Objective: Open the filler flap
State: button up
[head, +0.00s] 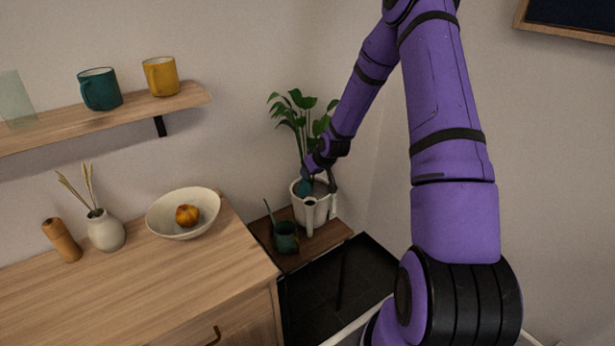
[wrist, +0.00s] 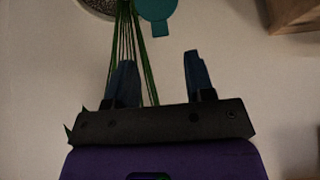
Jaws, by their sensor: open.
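The filler flap (wrist: 157,10) is a round teal lid with a short tab, cut off by the top edge of the wrist view. It sits beside the soil of the white plant pot (head: 311,214); whether it is shut or partly raised I cannot tell. My gripper (wrist: 159,62) is open and empty, with its two dark blue fingers apart and the tab a little beyond the fingertips. Green stems (wrist: 126,45) pass close to the left finger in the wrist view.
The leafy plant (head: 296,108) rises from the pot close against my arm. A wooden cabinet (head: 150,288) with a bowl (head: 160,216) is further left.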

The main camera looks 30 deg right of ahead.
jog(key=shift+v, duration=1.8)
jog(key=s+a+r+h, duration=0.1)
jog(key=s+a+r, duration=0.3)
jog(key=r, duration=0.4)
jog(key=s+a+r+g, duration=0.1)
jog(key=s+a+r, duration=0.25)
jog(key=r, duration=0.45)
jog(key=s+a+r+h, duration=0.1)
jog(key=s+a+r, duration=0.2)
jog(key=s+r, duration=0.35)
jog(key=s+a+r, duration=0.3)
jog(key=s+r, duration=0.1)
jog(key=s, duration=0.3)
jog(key=s+a+r+y, duration=0.1)
jog(key=s+r, duration=0.3)
jog(key=s, duration=0.4)
jog(key=s+a+r, duration=0.4)
jog(key=s, duration=0.3)
jog(key=shift+s+a+g+y, duration=0.25)
jog(key=shift+a+g+y, duration=0.05)
jog(key=shift+g+y, duration=0.1)
